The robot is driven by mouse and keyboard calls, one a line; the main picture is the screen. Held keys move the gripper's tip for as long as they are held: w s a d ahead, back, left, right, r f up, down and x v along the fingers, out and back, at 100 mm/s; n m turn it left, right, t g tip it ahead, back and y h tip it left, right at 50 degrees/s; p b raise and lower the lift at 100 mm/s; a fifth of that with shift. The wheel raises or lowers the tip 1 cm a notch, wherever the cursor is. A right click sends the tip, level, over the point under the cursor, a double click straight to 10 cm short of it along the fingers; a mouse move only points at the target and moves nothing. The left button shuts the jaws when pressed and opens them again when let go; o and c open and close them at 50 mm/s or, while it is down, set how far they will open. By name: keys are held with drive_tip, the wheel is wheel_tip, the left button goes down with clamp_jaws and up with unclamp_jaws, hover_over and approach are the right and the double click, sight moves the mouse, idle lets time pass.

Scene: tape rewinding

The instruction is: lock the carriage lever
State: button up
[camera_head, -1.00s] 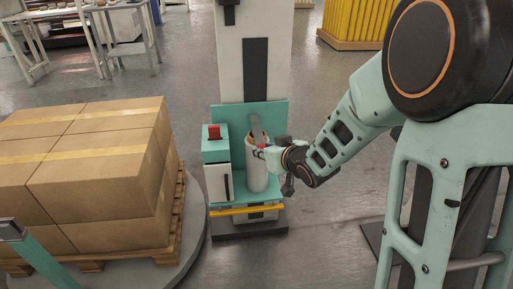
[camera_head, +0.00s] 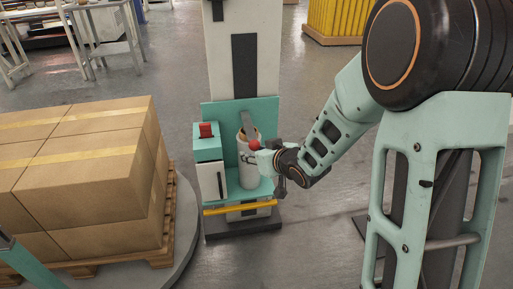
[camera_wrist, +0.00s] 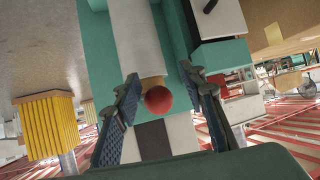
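The carriage lever is a grey bar (camera_head: 249,123) with a red ball knob (camera_head: 255,145), in front of a white film roll (camera_head: 247,175) on the teal carriage (camera_head: 267,113). My gripper (camera_head: 258,156) is at the knob in the head view. In the wrist view the red knob (camera_wrist: 158,99) lies between the two spread fingers of my gripper (camera_wrist: 160,78). Gaps show on both sides of it, so the gripper looks open around the knob without gripping it. The lower part of the lever is partly hidden by the knob and gripper.
A teal and white box with a red switch (camera_head: 206,131) stands left of the roll. A yellow bar (camera_head: 240,207) crosses below. Stacked cartons (camera_head: 80,170) on a pallet stand at the left, close to the carriage. Grey floor (camera_head: 300,235) is clear between the carriage and my arm.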

drive_tip(key=shift+w+d+r, duration=0.15)
drive_tip(key=shift+r, duration=0.25)
drive_tip(key=shift+d+r, duration=0.1)
drive_tip(key=v, duration=1.1)
drive_tip(key=shift+s+d, duration=0.15)
drive_tip(key=shift+s, duration=0.3)
